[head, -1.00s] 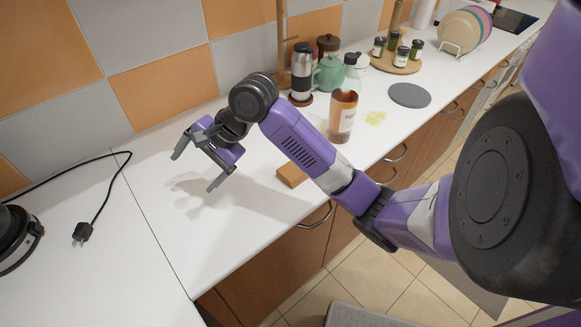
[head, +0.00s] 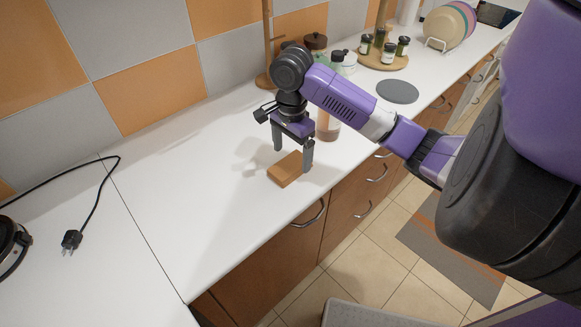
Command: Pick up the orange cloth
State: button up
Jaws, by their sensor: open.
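The orange cloth (head: 286,170) looks like a small folded orange-brown block. It lies on the white counter near the front edge, in the middle of the head view. My gripper (head: 292,158) points down over it with its fingers apart. One finger shows at the cloth's far left side and the other at its right side. Nothing is held between the fingers. I cannot tell whether the fingertips touch the cloth or the counter.
Behind my gripper stands an amber bottle (head: 328,127), partly hidden by my arm. A grey round mat (head: 397,91) and a wooden tray with jars (head: 382,61) lie farther back. A black cord with a plug (head: 72,239) lies at left. The counter left of the cloth is clear.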

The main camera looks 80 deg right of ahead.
aim_at(291, 164)
jog(key=shift+w+f, duration=0.15)
jog(key=shift+f, duration=1.9)
jog(key=c, duration=1.5)
